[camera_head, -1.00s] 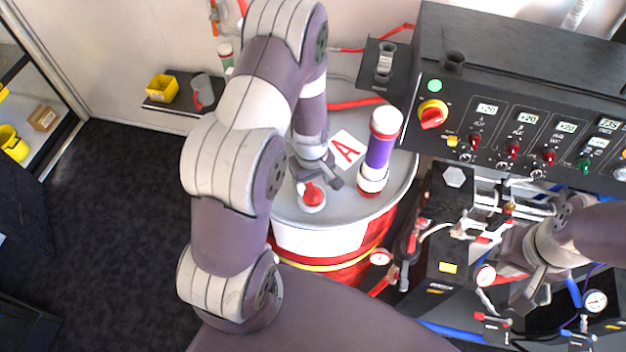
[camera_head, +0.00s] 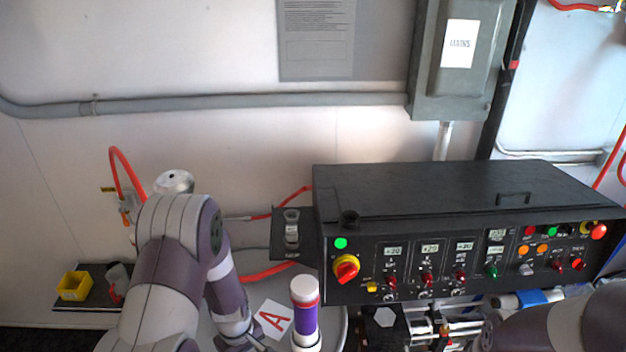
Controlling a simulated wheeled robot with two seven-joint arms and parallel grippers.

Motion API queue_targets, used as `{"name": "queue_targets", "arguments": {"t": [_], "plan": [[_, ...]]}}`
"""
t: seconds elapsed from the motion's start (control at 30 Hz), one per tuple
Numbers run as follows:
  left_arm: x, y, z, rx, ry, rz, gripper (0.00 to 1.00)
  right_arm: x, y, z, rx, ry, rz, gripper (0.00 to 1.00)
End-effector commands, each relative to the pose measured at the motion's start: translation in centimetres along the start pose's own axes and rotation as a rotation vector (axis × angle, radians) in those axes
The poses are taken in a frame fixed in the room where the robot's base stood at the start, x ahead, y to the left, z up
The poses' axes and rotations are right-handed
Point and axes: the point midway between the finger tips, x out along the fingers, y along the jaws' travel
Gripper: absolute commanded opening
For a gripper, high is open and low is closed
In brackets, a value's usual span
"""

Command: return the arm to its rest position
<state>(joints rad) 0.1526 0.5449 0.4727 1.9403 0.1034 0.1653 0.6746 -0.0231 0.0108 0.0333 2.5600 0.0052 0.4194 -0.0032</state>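My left arm comes in from the lower left and reaches down to the drum top. My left gripper (camera_head: 240,343) is at the bottom edge, just left of the white card with a red letter A (camera_head: 272,319). Its fingers are partly cut off, and I cannot tell whether they are open or shut. My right arm (camera_head: 560,328) shows at the lower right, in front of the machine. Its gripper is below the picture edge.
A purple and white cylinder with a red band (camera_head: 305,322) stands right of the card on the drum (camera_head: 335,330). The black control panel (camera_head: 430,265) fills the right. A small side shelf holds a glass jar (camera_head: 291,226). A yellow bin (camera_head: 74,286) sits at far left.

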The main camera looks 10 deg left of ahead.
Motion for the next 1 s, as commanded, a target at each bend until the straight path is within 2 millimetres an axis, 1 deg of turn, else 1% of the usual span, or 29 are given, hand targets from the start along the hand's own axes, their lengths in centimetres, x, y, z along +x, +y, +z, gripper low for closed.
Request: {"name": "queue_targets", "arguments": {"t": [0.07,0.13,0.17,0.2,0.23,0.3,0.33,0.37,0.4,0.43,0.5,0.53,0.6,0.63,1.0], "plan": [[0.0,-0.2,0.2,0.055,-0.009,-0.007,0.66,0.0,0.0,0.0,0.0,0.0,0.0,0.0],[-0.1,-1.7,1.8,0.179,-0.061,-0.047,0.66,0.0,0.0,0.0,0.0,0.0,0.0,0.0],[-0.7,-2.4,2.5,0.256,-0.083,-0.06,0.66,0.2,0.0,0.0,0.0,0.0,0.0,0.0],[-0.3,-3.0,3.6,0.382,-0.101,-0.066,0.66,2.5,0.0,0.2,0.0,0.002,0.0,0.0],[-0.1,-3.4,4.4,0.473,-0.105,-0.065,0.66,4.4,0.0,0.5,0.0,0.002,0.0,0.0],[-0.2,-4.0,5.9,0.644,-0.1,-0.057,0.66,7.7,0.0,0.9,0.0,-0.001,0.0,0.0],[-0.2,-4.2,6.5,0.706,-0.092,-0.053,0.66,9.1,0.0,1.1,0.0,-0.001,0.0,0.0],[0.0,-4.5,7.0,0.761,-0.081,-0.048,0.66,10.4,0.0,1.3,0.0,-0.001,0.0,0.0],[0.2,-4.7,7.7,0.822,-0.062,-0.039,0.66,12.1,0.0,1.5,0.0,-0.001,0.0,0.0],[0.4,-4.8,8.2,0.862,-0.045,-0.032,0.66,13.3,0.0,1.6,0.0,-0.001,0.0,0.0],[0.9,-4.9,8.9,0.915,0.005,-0.011,0.66,15.9,0.0,1.9,0.0,-0.001,0.0,0.0],[1.1,-4.8,9.1,0.926,0.028,0.0,0.66,16.7,0.0,2.0,0.0,-0.001,0.0,0.0],[1.0,-4.2,9.2,0.944,0.074,0.024,0.66,17.9,0.0,2.1,0.0,-0.001,0.0,0.0],[0.9,-4.0,9.2,0.948,0.088,0.031,0.66,18.1,0.0,2.2,0.0,0.0,0.0,0.0],[0.8,-3.7,9.2,0.954,0.097,0.036,0.66,18.1,0.0,2.1,0.0,0.0,0.0,0.0]]}}
